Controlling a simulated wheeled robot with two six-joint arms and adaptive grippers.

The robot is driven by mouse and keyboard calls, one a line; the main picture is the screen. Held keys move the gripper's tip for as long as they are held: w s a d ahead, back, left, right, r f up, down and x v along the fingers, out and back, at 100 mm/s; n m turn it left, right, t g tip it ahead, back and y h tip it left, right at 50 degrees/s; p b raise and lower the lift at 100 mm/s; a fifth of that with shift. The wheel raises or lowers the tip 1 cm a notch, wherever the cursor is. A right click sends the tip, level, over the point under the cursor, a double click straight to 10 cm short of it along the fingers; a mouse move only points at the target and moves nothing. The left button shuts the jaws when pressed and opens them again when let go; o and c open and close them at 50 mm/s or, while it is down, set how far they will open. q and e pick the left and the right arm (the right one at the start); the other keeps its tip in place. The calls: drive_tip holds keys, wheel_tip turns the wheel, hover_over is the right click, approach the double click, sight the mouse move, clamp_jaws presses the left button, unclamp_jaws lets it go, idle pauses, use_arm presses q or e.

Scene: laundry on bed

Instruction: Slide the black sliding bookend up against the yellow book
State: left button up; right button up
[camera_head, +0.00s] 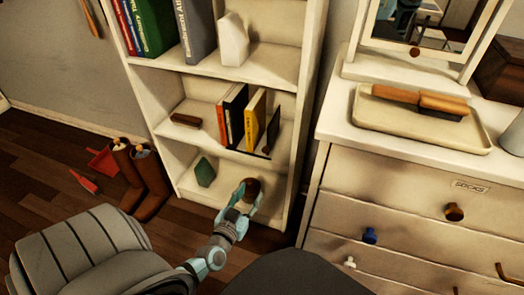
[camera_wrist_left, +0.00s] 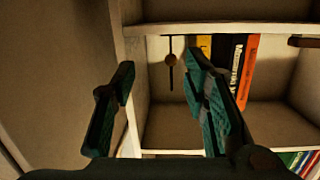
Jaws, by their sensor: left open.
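The yellow book (camera_head: 255,118) stands on the bookcase's middle shelf beside a black book (camera_head: 235,112) and an orange book (camera_head: 222,122). The black sliding bookend (camera_head: 273,131) stands to its right, with a round brown knob at its front. In the left wrist view, which looks upside down, a gap separates the bookend (camera_wrist_left: 171,78) from the yellow book (camera_wrist_left: 204,45). My left gripper (camera_head: 248,189) is open and empty, in front of the bookcase and below the bookend in the head view. In the wrist view, the bookend shows between its fingers (camera_wrist_left: 158,78). My right gripper is not in view.
The white bookcase's right side panel (camera_head: 301,100) stands close to the bookend. A brown round object (camera_head: 253,185) and a green item (camera_head: 205,172) are on the lower shelf. A brown block (camera_head: 186,120) lies left of the books. A white dresser (camera_head: 400,195) stands to the right.

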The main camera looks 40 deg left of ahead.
use_arm(q)
wheel_tip(320, 180, up, 2)
drive_tip(key=w+a+n+t+y+b, duration=0.1)
drive_tip(key=b, duration=0.3)
approach(265, 151)
drive_tip(key=w, duration=0.2)
drive_tip(key=x, duration=0.2)
drive_tip(key=b+x, duration=0.1)
drive_tip(key=x, duration=0.3)
drive_tip(key=shift+a+f+b, duration=0.2)
drive_tip(key=shift+a+b, duration=0.1)
drive_tip(key=shift+a, duration=0.1)
drive_tip(key=shift+w+r, duration=0.1)
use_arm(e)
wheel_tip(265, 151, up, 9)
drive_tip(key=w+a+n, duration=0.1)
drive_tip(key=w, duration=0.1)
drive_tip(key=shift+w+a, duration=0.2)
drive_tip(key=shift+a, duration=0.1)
use_arm(q)
drive_tip(key=shift+c, duration=0.6)
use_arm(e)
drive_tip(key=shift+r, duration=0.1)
use_arm(q)
clamp_jaws()
